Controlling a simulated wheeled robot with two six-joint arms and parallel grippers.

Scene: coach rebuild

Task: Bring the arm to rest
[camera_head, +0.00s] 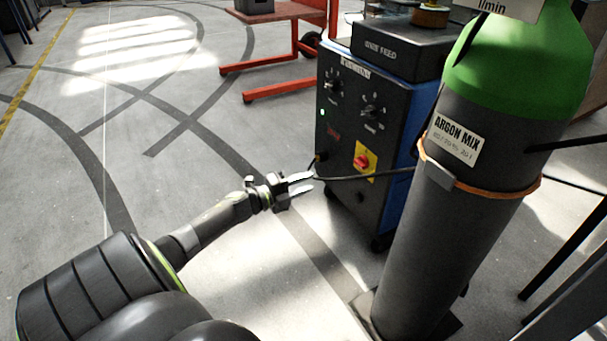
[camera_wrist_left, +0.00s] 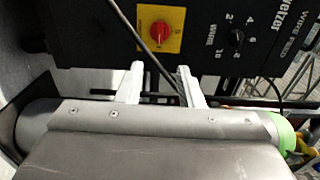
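My left arm reaches in from the lower left in the head view. Its gripper (camera_head: 302,183) is in the air in front of the black and blue welding machine (camera_head: 345,125). The two pale fingers are apart, with nothing seen held between them. The left wrist view also shows the gripper (camera_wrist_left: 158,84) with its fingers apart, below the machine's red and yellow switch (camera_wrist_left: 160,30). A dark cable crosses the space near the fingers; I cannot tell whether it touches them. My right gripper is not in view.
A grey gas cylinder with a green top (camera_head: 450,220) stands right of the gripper, with an orange band (camera_head: 480,190) around it. A red stand (camera_head: 290,85) is behind. The grey floor (camera_head: 60,160) to the left is mostly clear.

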